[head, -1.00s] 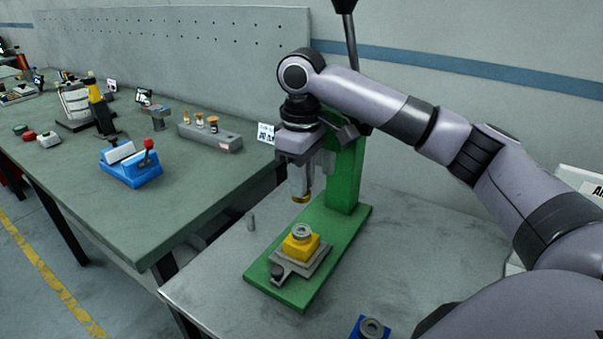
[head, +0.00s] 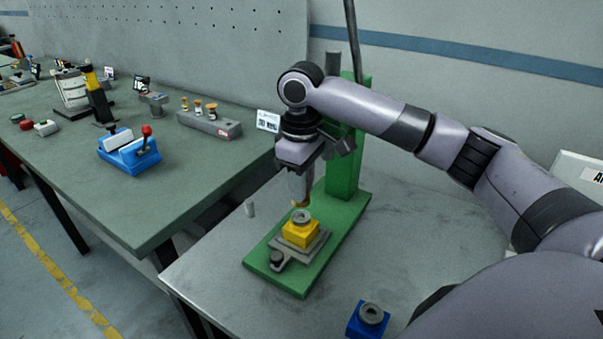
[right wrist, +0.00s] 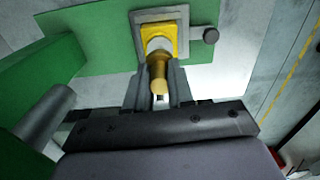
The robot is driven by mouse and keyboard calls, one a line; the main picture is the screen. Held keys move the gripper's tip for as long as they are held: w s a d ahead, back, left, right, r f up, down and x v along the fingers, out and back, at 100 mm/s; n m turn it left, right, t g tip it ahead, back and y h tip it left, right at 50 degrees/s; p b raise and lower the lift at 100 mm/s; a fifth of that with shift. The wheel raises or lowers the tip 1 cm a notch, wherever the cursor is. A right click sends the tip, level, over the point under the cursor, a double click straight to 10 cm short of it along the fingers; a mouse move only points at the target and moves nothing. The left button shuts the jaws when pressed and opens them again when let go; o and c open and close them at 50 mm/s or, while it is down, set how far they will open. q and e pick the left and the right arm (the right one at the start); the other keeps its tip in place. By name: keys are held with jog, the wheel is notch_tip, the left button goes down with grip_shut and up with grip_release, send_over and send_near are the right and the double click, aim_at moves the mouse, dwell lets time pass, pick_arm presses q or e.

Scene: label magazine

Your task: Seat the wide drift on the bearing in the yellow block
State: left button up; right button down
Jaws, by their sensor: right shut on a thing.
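The yellow block (head: 299,236) sits on a grey plate on the green press base, with the grey ring of the bearing (head: 301,216) on its top. My right gripper (head: 300,194) points down just above it, shut on a brass-coloured drift (head: 300,204). The drift's lower end is close over the bearing; I cannot tell whether they touch. In the right wrist view, the drift (right wrist: 157,74) is between the fingers (right wrist: 158,84), with the yellow block (right wrist: 148,33) just beyond; the bearing is largely hidden there. My left gripper is not in view.
The green press column (head: 347,150) stands close behind my gripper. A blue block (head: 356,326) with a ring on top is at the front. A grey rack (head: 222,130) with several small brass-topped pieces and a blue fixture (head: 130,160) stand on the left bench.

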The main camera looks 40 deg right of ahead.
jog(key=shift+f, duration=0.6)
jog(key=shift+f, duration=1.3)
dwell(1.6)
jog(key=c, duration=0.9)
grip_release()
jog(key=shift+r, duration=0.1)
notch_tip(320, 180, up, 7)
jog(key=shift+r, duration=0.1)
